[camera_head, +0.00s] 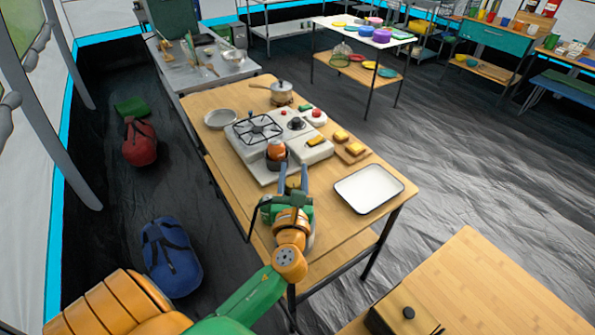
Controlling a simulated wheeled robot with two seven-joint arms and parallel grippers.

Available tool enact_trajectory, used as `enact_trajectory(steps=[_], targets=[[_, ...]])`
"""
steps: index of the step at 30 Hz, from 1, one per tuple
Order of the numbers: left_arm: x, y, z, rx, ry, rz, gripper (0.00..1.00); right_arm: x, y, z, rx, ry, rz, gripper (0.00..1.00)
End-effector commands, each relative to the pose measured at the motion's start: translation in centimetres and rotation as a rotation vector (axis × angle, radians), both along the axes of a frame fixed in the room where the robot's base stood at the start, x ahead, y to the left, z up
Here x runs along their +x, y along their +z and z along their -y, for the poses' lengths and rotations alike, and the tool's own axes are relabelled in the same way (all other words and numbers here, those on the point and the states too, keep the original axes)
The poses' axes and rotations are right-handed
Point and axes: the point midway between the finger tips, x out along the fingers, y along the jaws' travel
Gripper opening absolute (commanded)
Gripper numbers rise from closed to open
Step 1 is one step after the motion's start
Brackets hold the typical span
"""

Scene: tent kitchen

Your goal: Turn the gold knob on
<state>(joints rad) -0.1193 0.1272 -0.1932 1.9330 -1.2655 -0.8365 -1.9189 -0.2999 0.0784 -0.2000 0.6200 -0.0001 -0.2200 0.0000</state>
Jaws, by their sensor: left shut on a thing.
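The camp stove (251,151) sits on the wooden table and has a black burner grate (257,129). An orange-brown, rounded object (276,151) with a dark base stands at the stove's near side. My left gripper (291,171) reaches the stove's near edge, its two fingers just below that object. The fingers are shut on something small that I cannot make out. I cannot clearly see the gold knob; the gripper may cover it. My right gripper is not in view.
A white tray (368,189) and a board with bread slices (352,151) lie right of the stove. Bare wood (236,185) shows left of my gripper. A blue bag (171,258) lies on the floor.

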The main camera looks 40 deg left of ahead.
Motion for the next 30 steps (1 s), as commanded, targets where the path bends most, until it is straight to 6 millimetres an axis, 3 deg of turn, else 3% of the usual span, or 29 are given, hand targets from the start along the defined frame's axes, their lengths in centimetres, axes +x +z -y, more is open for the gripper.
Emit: enact_trajectory(steps=[15, 30], targets=[[-0.70, -0.12, -0.78, -0.001, 0.329, -0.001, 0.00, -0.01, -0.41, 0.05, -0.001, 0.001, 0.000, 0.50], [-0.93, -0.14, -0.99, 0.000, 0.400, -0.003, 0.00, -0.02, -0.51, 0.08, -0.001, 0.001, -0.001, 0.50]])
